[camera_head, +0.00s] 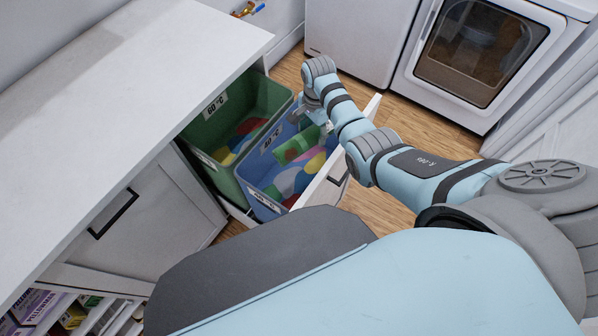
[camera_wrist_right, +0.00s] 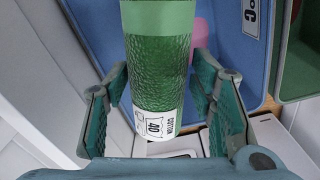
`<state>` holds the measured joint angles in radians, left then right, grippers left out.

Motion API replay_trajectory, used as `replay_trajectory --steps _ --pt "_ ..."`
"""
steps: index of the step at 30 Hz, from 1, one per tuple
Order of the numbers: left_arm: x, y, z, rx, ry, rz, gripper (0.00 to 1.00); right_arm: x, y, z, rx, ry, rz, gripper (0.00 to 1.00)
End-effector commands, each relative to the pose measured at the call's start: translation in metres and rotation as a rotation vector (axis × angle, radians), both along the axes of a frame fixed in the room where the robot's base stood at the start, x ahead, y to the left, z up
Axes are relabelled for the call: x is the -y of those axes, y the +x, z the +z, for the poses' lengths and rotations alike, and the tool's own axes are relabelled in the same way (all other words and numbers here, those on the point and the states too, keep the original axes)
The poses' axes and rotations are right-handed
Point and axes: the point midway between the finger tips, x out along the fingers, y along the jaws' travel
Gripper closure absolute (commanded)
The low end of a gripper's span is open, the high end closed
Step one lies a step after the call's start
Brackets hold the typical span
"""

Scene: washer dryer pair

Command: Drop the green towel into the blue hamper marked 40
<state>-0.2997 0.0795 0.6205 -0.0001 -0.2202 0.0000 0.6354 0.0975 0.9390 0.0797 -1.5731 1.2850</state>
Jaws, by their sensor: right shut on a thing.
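The green towel (camera_wrist_right: 158,75) is a rolled, textured cloth with a white tag reading 40 and COTTON. My right gripper (camera_head: 312,110) is shut on it, with a finger on each side in the right wrist view. In the head view the towel (camera_head: 297,146) shows green over the open blue hamper (camera_head: 262,162), just below the gripper. The hamper bears white labels with a temperature mark and holds colourful laundry. Whether the towel touches that laundry I cannot tell. The blue hamper wall also shows behind the towel in the wrist view (camera_wrist_right: 90,30). My left gripper is out of view.
A green hamper (camera_head: 212,132) marked 60 °C stands left of the blue one in the same pulled-out drawer. The drawer's white front (camera_head: 325,180) stands at its right. A white counter (camera_head: 110,110) lies at left. A dryer (camera_head: 480,55) stands at the back right.

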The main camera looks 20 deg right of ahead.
Motion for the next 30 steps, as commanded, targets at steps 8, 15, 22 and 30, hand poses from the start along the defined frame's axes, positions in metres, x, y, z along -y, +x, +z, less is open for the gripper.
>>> replay_trajectory --steps 8,15,22,30 --pt "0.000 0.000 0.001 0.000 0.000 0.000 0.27 0.000 0.000 0.001 0.000 0.000 0.000 0.26" --pt "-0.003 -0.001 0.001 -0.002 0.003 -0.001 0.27 0.000 0.000 0.005 0.001 0.000 0.000 0.26" --pt "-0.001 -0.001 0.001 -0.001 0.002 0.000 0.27 0.000 0.001 0.050 0.005 -0.001 0.000 0.26" --pt "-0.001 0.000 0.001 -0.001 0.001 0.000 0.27 0.000 0.000 0.077 0.000 0.000 0.000 0.26"
